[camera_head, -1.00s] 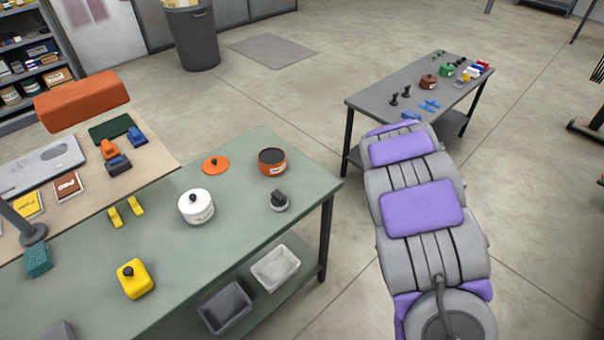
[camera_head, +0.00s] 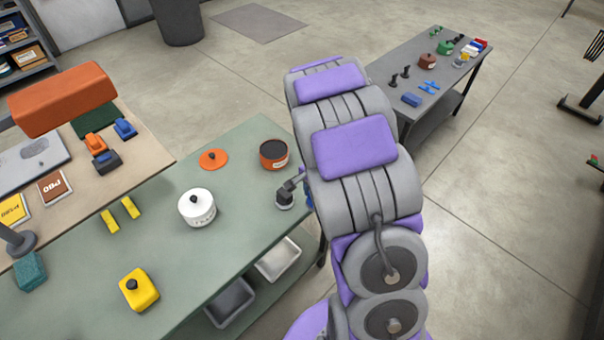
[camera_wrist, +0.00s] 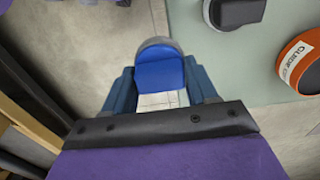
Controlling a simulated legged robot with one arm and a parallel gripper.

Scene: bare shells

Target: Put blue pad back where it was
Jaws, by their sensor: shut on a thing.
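The blue pad (camera_wrist: 160,74), a bright blue piece with a grey rounded edge behind it, sits between the two dark blue fingers of my gripper (camera_wrist: 162,84) in the wrist view. My gripper is shut on it. Below it, pale floor shows between the fingers. In the head view my arm hides most of the gripper; a little blue (camera_head: 309,196) shows beside the arm at the right edge of the green table (camera_head: 240,160). I cannot tell whether that is pad or finger.
A black-handled grey tool (camera_head: 285,199) stands close by on the table, near an orange tin (camera_head: 273,154) and a white pot (camera_head: 197,207). A grey table (camera_head: 440,70) farther off holds a blue block (camera_head: 411,99) and several small items. Open floor lies between.

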